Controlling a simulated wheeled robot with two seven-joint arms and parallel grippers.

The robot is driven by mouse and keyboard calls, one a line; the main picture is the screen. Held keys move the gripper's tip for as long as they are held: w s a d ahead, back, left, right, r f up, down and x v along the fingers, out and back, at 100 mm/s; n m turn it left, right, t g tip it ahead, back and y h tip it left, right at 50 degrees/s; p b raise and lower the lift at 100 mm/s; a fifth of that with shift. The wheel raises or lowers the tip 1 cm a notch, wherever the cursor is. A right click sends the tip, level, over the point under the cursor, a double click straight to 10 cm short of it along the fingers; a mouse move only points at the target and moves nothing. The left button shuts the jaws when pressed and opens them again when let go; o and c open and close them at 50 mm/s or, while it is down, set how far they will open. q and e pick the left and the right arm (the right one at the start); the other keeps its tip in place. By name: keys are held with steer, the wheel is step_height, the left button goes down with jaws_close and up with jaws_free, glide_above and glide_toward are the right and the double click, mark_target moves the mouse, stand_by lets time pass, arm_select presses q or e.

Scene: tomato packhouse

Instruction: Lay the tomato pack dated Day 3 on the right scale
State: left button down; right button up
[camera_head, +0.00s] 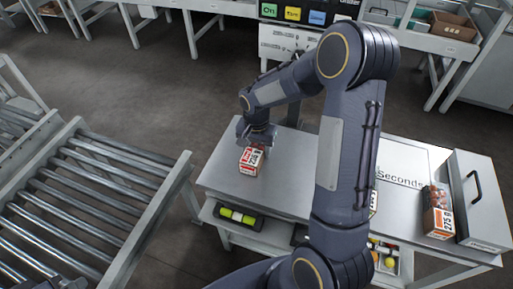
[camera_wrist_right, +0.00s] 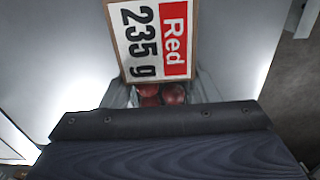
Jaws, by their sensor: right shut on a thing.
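My right gripper (camera_head: 258,133) reaches over the left part of the steel bench and is shut on a tomato pack (camera_head: 251,160) with a red and white label. In the right wrist view the held pack (camera_wrist_right: 150,40) reads "Red 235 g", with red tomatoes showing below the label. I cannot tell whether it touches the bench. Another pack (camera_head: 437,220), marked 275 g, stands at the bench's right end. Part of a third pack (camera_head: 373,203) shows behind my right arm. A dark part of my left gripper (camera_head: 68,284) shows at the bottom left edge.
The bench (camera_head: 222,182) has a "Seconds" area (camera_head: 400,176) and a grey box with a handle (camera_head: 478,190) on the right. A lower shelf holds a tray with yellow-green items (camera_head: 237,216). A roller conveyor (camera_head: 85,190) stands left, with floor between.

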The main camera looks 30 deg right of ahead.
steer(key=shift+f, duration=0.2)
steer(key=o, duration=1.2)
steer(key=shift+r, duration=0.1)
step_height(320, 180, up, 8)
steer(key=shift+f+p, duration=0.15)
steer(key=shift+p, duration=0.3)
steer(key=s+a+r+n+t+y+p, duration=0.2)
steer(key=s+a+r+n+p, duration=0.1)
steer(key=s+r, duration=0.6)
steer(key=s+a+r+n+t+y+p, duration=0.1)
steer(key=s+a+r+n+t+p, duration=0.2)
steer(key=s+r, duration=0.7)
steer(key=s+a+n+p, duration=0.1)
steer(key=s+n+p, duration=0.1)
steer(key=s+p, duration=0.1)
steer(key=shift+a+r+t+y+p, duration=0.15)
steer(key=shift+r+t+y+p, duration=0.15)
steer(key=shift+y, duration=0.1)
